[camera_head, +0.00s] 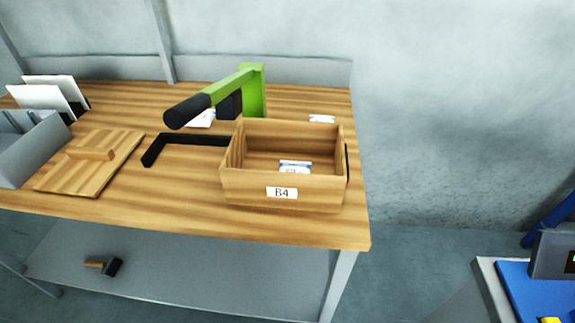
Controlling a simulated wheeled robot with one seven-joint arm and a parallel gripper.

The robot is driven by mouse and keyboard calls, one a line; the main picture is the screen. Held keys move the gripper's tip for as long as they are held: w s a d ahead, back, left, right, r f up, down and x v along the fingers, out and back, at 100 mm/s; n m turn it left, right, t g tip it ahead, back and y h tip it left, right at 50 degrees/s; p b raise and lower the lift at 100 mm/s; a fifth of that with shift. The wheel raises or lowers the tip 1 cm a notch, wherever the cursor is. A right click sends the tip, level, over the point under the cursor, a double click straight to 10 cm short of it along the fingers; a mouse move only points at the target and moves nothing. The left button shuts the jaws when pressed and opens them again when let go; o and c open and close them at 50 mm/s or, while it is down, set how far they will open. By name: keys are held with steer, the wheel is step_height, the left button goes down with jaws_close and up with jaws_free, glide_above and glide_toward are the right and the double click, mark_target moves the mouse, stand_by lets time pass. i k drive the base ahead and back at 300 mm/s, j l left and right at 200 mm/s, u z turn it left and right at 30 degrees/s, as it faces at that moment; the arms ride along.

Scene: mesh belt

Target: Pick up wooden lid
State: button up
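The wooden lid (76,176) lies flat on the left part of the wooden workbench (200,217). It is a square board with a raised wooden block handle (92,153) on top. Its left edge is close to a grey bin; I cannot tell whether they touch. A wooden box (284,195) labelled B4 stands open on the right part of the bench, with a small white and blue item (295,167) inside. My gripper is not in view.
The grey bin (35,150) stands left of the lid, with white panels (45,98) behind it. A black angled bracket (153,150) and a green press with a black handle (188,110) stand right of the lid. A hammer (104,267) lies on the lower shelf.

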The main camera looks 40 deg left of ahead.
mark_target(87, 167)
steer(key=u, duration=2)
steer(key=i+l+u, duration=0.2)
steer(key=i+l, duration=0.25)
steer(key=l, duration=0.15)
steer(key=i, duration=0.9)
